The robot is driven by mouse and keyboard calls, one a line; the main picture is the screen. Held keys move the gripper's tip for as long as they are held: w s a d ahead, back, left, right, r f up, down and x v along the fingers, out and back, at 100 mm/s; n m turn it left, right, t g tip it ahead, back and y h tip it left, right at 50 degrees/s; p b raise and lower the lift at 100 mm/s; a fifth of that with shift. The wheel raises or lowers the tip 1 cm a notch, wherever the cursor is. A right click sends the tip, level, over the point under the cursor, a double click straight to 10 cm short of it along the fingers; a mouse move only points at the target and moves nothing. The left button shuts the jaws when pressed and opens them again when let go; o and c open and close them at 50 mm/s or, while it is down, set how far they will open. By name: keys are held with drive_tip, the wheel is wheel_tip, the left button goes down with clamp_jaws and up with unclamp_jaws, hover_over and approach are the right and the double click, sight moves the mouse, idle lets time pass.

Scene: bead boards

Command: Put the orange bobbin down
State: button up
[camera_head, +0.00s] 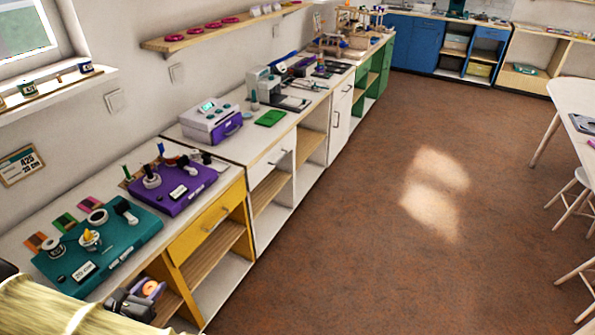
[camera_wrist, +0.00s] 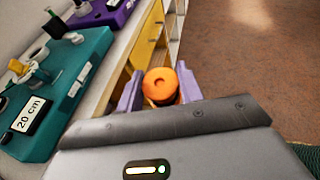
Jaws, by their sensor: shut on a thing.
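The orange bobbin (camera_wrist: 160,86) is between the two purple fingers of my gripper (camera_wrist: 159,76) in the wrist view, and they are shut on it. In the head view my gripper (camera_head: 149,290) is low at the bottom left, with the orange bobbin (camera_head: 150,286) showing between its fingers. It is held in the air in front of the worktop's front edge, beside the teal board (camera_head: 130,240). The teal board has a "20 cm" label and carries several pegs and spools; it also shows in the wrist view (camera_wrist: 60,105). The bobbin's underside is hidden.
A purple board (camera_head: 205,178) with pegs stands behind the teal one. A purple-and-white machine (camera_head: 210,120) and a green mat (camera_head: 271,118) are farther along the worktop. Open shelves and a yellow drawer (camera_head: 205,225) are below. The brown floor (camera_head: 350,240) to the right is clear.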

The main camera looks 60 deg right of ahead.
drive_tip(key=s+a+f+n+t+y, duration=0.2)
drive_tip(key=a+f+n+t+y, duration=0.1)
drive_tip(key=a+f, duration=0.7)
drive_tip(key=shift+a+f+n+t+p, duration=0.3)
drive_tip(key=shift+a+n+t, duration=0.05)
drive_tip(key=shift+n+t, duration=0.55)
drive_tip(key=shift+s, duration=0.1)
